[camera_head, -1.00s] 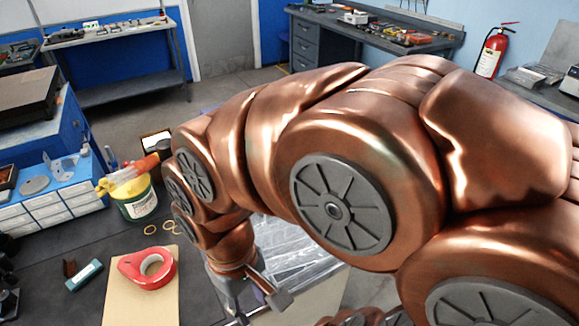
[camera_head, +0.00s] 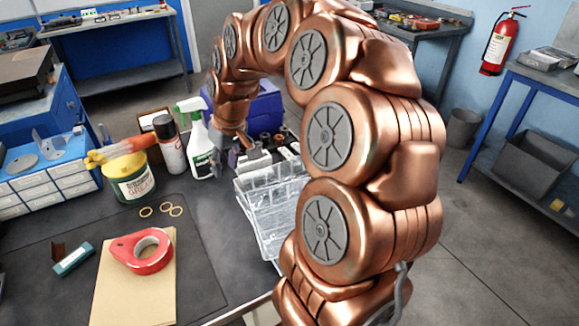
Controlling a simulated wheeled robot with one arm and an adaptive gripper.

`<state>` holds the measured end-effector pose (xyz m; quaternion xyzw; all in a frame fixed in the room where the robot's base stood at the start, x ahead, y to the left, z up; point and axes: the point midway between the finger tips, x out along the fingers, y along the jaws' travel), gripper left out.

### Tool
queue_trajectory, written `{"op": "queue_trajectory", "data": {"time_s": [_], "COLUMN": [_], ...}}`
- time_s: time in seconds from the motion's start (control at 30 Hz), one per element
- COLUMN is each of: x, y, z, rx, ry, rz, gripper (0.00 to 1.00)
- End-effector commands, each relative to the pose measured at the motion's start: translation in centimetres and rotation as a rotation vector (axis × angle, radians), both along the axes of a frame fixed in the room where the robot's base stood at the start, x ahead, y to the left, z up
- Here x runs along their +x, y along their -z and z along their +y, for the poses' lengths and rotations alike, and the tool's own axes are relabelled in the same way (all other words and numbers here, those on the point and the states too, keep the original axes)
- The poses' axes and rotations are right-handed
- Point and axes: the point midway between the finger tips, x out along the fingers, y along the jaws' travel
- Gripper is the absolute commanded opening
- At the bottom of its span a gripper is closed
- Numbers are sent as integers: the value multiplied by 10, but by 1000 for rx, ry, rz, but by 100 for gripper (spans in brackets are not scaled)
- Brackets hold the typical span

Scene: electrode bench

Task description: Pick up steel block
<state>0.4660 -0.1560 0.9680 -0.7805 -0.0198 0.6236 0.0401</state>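I cannot make out a steel block for certain in the head view. My gripper (camera_head: 232,148) points down at the far side of the bench, below the end of my copper-coloured arm. It is between the white spray bottle and the clear plastic bin (camera_head: 268,206). Its fingers are small and partly hidden, so I cannot tell whether they are open or what is between them. Several small dark and grey items (camera_head: 270,142) stand just right of it, behind the clear bin.
A white spray bottle (camera_head: 196,145), a dark spray can (camera_head: 170,148) and a grease tub (camera_head: 131,180) stand left of my gripper. A teal block-shaped item (camera_head: 73,258) and yellow rings (camera_head: 171,209) lie on the dark mat.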

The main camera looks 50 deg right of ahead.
Motion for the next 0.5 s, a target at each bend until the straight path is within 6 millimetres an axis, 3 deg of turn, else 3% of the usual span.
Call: {"op": "queue_trajectory", "data": {"time_s": [0.03,0.23,0.5], "x": [10,39,44], "y": [14,42,85], "z": [-20,-105,-223], "rx": [2,-20,-78], "ry": [23,108,234], "rz": [-14,-83,-141], "gripper": [38,38,38]}}
